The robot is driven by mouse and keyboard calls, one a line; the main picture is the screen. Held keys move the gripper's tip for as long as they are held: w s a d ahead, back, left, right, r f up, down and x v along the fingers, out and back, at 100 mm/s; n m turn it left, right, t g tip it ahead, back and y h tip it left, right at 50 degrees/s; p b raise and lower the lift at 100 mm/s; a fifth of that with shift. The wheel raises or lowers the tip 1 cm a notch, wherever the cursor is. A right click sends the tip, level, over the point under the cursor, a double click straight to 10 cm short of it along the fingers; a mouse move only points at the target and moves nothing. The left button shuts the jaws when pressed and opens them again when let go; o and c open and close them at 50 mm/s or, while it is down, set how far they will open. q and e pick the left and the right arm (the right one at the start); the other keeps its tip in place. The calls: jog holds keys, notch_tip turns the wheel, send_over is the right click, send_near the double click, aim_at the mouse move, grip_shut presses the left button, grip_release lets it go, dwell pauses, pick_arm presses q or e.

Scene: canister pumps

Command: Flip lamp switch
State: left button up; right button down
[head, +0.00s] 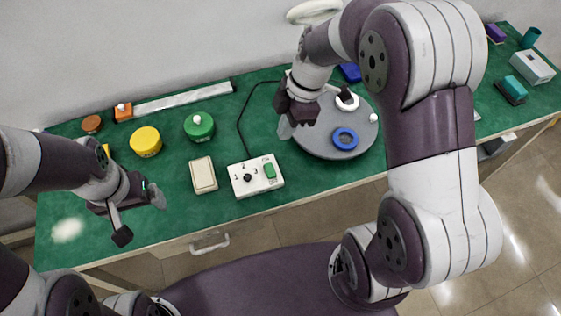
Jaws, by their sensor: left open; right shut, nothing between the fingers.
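A white control box (242,178) with a black knob and a green rocker (269,171) lies near the front edge of the green table. A cream plate with a rocker-like face (203,176) lies just left of it. I cannot tell which of the two is the lamp switch. My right gripper (286,131) is shut and empty, above and behind the white box, at the left edge of the grey disc. My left gripper (140,214) is open and empty at the table's front left, left of the cream plate. A white ring (314,11), perhaps the lamp head, is partly hidden by my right arm.
A grey round disc (322,148) holds a blue ring (345,138) and white parts. A black cable (241,120) runs back from the white box.

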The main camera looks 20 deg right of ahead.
aim_at(272, 172)
jog(key=x, duration=0.8)
jog(key=d+p+x, duration=0.1)
jog(key=x, duration=0.4)
jog(key=shift+f, duration=0.6)
pick_arm(q)
jog(key=shift+r, duration=0.55)
jog(key=shift+f, duration=0.1)
